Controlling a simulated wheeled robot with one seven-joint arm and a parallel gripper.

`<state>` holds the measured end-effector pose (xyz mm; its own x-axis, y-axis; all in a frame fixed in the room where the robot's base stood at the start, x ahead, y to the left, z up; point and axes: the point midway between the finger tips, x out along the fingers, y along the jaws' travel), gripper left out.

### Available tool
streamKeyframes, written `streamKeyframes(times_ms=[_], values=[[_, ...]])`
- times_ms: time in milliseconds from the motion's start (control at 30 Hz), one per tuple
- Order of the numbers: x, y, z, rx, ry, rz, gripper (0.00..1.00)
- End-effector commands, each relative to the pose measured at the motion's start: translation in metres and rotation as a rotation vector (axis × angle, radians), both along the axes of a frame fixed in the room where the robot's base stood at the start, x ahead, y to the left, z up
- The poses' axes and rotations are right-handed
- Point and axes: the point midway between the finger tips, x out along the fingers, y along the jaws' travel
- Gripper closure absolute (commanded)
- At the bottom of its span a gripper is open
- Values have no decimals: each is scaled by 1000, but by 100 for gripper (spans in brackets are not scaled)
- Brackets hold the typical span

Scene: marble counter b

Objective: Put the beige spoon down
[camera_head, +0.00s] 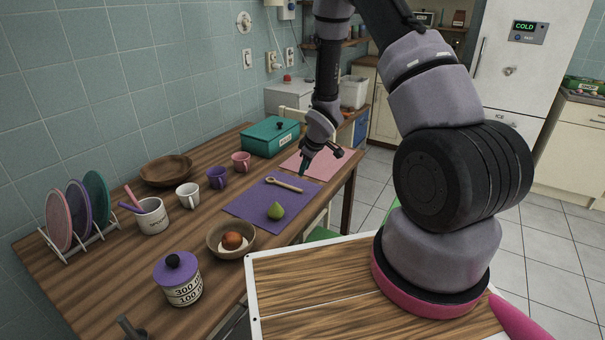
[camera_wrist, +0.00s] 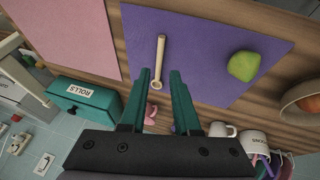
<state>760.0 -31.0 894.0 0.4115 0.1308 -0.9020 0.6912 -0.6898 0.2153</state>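The beige spoon (camera_head: 284,185) lies on the purple mat (camera_head: 245,207), its rounded end toward the left in the head view. In the wrist view the spoon (camera_wrist: 161,60) shows beyond my fingertips, with its rounded end in the gap between them. My gripper (camera_head: 304,171) has teal fingers and is above the table near the spoon, by the border of the purple and pink mats. In the wrist view my gripper (camera_wrist: 160,74) has its fingers spread apart, with nothing held between them. The exact height above the spoon is hard to tell.
A green pear (camera_head: 276,211) sits on the purple mat. The pink mat (camera_head: 322,160) lies beyond it. A teal bread box (camera_head: 270,137), mugs (camera_head: 217,177), a bowl with a brown item (camera_head: 219,247) and a lidded jar (camera_head: 180,283) stand around. The purple mat has bare areas.

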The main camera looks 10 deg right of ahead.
Motion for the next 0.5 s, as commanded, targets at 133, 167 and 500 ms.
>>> streamKeyframes(times_ms=[133, 167, 500], values=[[-2, -1, 5, 0, 0, 0, 70], [-2, -1, 6, 0, -1, -1, 70], [2, -25, 111, 15, -46, -208, 70]])
